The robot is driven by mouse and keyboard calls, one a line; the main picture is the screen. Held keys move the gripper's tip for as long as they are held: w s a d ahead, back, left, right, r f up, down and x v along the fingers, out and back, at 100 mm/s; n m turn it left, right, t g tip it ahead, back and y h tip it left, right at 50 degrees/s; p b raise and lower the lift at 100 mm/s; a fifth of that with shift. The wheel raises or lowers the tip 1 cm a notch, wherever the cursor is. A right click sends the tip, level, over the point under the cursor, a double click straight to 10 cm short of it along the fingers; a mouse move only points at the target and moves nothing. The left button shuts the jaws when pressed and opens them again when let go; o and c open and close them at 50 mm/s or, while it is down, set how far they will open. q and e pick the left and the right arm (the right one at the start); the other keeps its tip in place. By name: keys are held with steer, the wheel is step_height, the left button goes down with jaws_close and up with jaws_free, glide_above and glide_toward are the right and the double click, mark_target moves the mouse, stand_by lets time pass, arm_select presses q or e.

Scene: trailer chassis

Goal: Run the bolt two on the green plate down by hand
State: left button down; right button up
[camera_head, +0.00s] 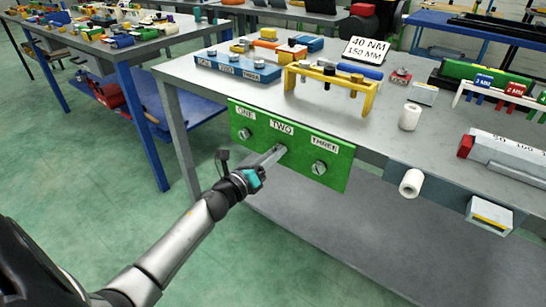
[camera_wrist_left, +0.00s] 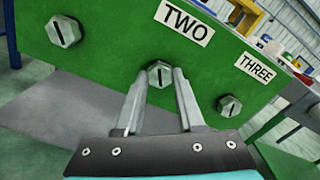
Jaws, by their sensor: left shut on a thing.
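The green plate (camera_head: 262,152) is fixed upright on the front of the grey workbench, with labels ONE, TWO and THREE. Bolt two (camera_wrist_left: 159,74) is a silver hex bolt with a dark line on its head, under the TWO label (camera_wrist_left: 184,20). My left gripper (camera_head: 280,150) is at bolt two, its fingers on either side of the head and shut on it; it also shows in the left wrist view (camera_wrist_left: 160,76). The head hides the bolt's shank. Bolt one (camera_head: 244,134) and bolt three (camera_head: 319,168) sit in the plate on either side. My right gripper is not in view.
The grey bench top (camera_head: 215,93) above the plate holds a blue rack (camera_head: 238,70), a yellow stand (camera_head: 330,88) and a sign reading 40 NM 150 MM (camera_head: 367,50). White rolls (camera_head: 410,117) are to the right. Open floor lies in front.

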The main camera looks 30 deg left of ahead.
arm_select(q)
steer(key=shift+s+f, duration=0.15)
steer(key=shift+f, duration=0.1)
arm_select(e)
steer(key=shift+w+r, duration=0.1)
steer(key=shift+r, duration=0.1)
arm_select(q)
steer(key=c, duration=0.9)
jaws_free()
steer(key=o, duration=0.4)
steer(key=shift+r, duration=0.2)
steer(key=s, duration=0.5)
steer(key=s+p, duration=0.1)
steer(key=s, duration=0.4)
steer(key=s+a, duration=0.1)
steer(key=s, duration=0.4)
steer(key=shift+s+a+p, duration=0.1)
steer(key=shift+p, duration=0.2)
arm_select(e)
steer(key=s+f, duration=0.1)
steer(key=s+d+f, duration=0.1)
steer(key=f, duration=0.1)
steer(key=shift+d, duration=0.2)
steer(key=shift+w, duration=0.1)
